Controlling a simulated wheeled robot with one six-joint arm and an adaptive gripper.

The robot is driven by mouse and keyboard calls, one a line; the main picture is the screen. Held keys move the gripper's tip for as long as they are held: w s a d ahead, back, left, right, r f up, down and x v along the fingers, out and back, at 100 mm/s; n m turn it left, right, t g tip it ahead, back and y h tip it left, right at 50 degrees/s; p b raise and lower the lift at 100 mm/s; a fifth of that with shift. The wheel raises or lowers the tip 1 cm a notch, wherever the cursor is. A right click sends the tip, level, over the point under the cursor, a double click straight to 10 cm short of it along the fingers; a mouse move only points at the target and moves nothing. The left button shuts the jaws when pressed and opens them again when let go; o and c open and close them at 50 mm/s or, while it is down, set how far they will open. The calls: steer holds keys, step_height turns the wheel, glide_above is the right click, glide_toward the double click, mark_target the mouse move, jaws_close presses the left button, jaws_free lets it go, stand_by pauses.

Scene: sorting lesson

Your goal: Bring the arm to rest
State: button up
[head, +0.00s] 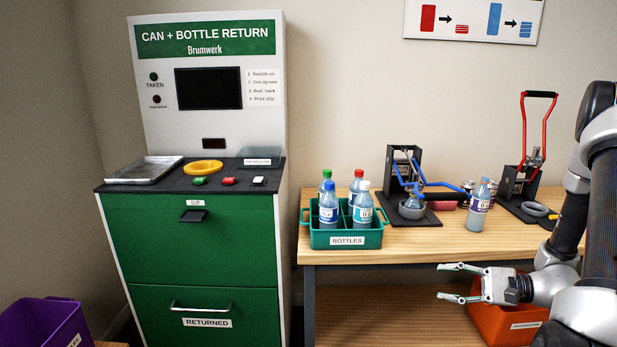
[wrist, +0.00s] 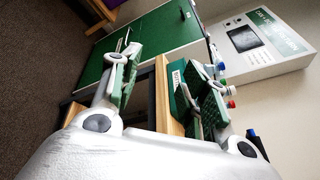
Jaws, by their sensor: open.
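My gripper (head: 442,281) is at the right of the head view, in front of the table's front edge and a little below the tabletop. Its two fingers point left and stand apart, with nothing between them. In the wrist view my gripper (wrist: 165,85) also shows open and empty, with the green machine front and the table edge beyond it. My arm comes in from the right side of the head view and hides part of the table's right end.
A wooden table (head: 340,257) bears a green bottle crate (head: 318,240), a blue-handled press (head: 393,170), a red-handled press (head: 540,125) and a loose bottle (head: 478,207). An orange bin (head: 510,325) is below, behind my gripper. The return machine (head: 190,245) stands left; a purple bin (head: 40,325) is front left.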

steer(key=s+d+r+n+g+h, duration=0.2)
steer(key=s+r+n+g+h, duration=0.15)
steer(key=s, duration=0.35)
steer(key=s+d+r+n+g+h, duration=0.1)
steer(key=s+r+n+g+h, duration=0.15)
steer(key=s+g+h, duration=0.35)
steer(key=s+r+n+t+h, duration=0.3)
steer(key=r+n+t+h, duration=0.3)
steer(key=r, duration=1)
steer(key=shift+r+t, duration=0.4)
steer(key=shift+t, duration=0.65)
steer(key=shift+s, duration=0.1)
